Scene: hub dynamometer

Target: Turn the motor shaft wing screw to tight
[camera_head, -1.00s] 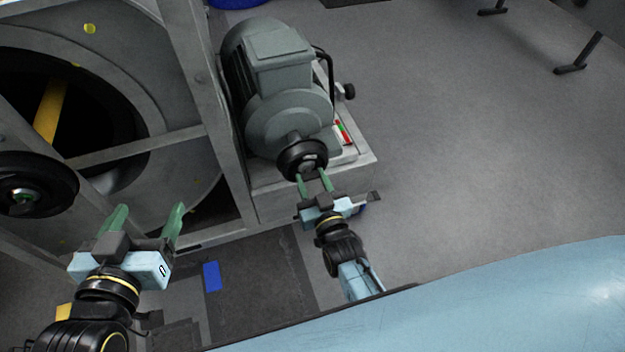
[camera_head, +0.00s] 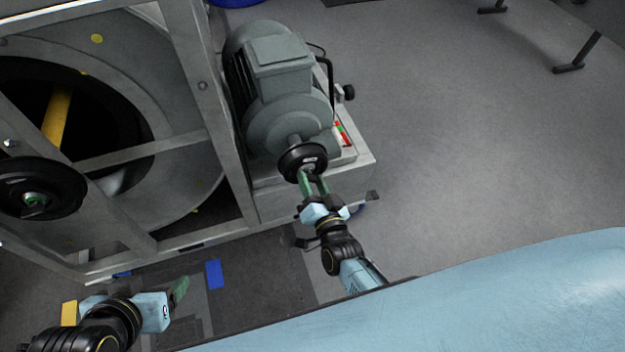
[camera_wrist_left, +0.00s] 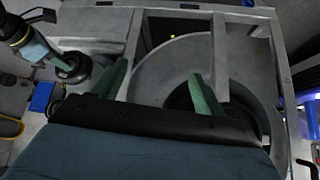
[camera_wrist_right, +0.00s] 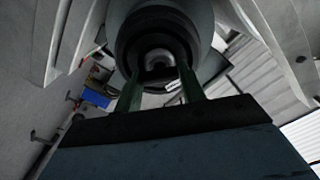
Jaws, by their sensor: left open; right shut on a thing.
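The grey motor (camera_head: 285,110) sits on a metal plinth, with a black round hub (camera_head: 290,162) on its shaft end. My right gripper (camera_head: 312,180) is at the face of this hub, shut on the small wing screw at its centre; the fingers largely hide the screw. In the right wrist view, the fingers reach into the dark hub (camera_wrist_right: 158,28) around a grey ring-like part (camera_wrist_right: 160,60). My left gripper (camera_wrist_left: 160,85) is open and empty. In the head view it is low at the left, with one green finger showing, apart from the motor.
A metal frame (camera_head: 195,85) around a large drum stands left of the motor. A black wheel-like disc (camera_head: 55,188) sticks out from the frame at the left. A blue patch (camera_head: 214,274) lies on the floor. Open grey floor (camera_head: 470,140) is to the right.

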